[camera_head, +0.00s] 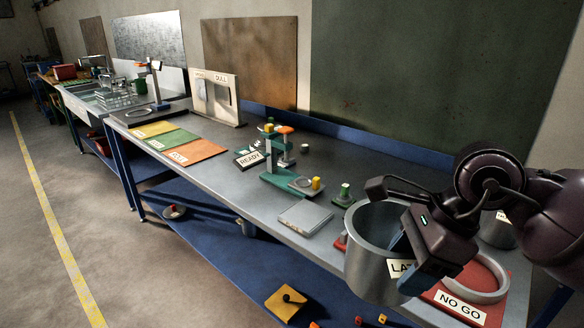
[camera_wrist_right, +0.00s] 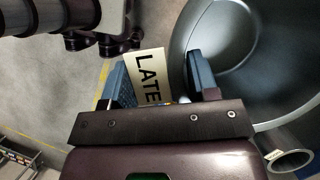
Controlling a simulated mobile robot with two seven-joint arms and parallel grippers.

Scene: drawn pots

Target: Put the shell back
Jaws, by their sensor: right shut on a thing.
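A grey metal shell (camera_head: 364,262), a wide open pot with a white label reading LATE, is at the right front of the bench. My right gripper (camera_head: 412,248) is shut on its wall at the rim, with one finger inside and one outside. In the right wrist view the gripper (camera_wrist_right: 162,82) has the LATE label between its fingers, and the shell's hollow inside (camera_wrist_right: 235,50) fills the right. I cannot tell whether the shell's bottom, near the bench's front edge, touches anything. My left gripper is not in view.
A red NO GO mat (camera_head: 440,299) with a grey ring (camera_head: 505,284) lies right of the shell. A smaller cylinder (camera_head: 494,236) stands behind. A grey plate (camera_head: 305,218), a green stand (camera_head: 277,182) and coloured mats (camera_head: 176,142) are to the left. The bench (camera_head: 232,188) has bare room between them.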

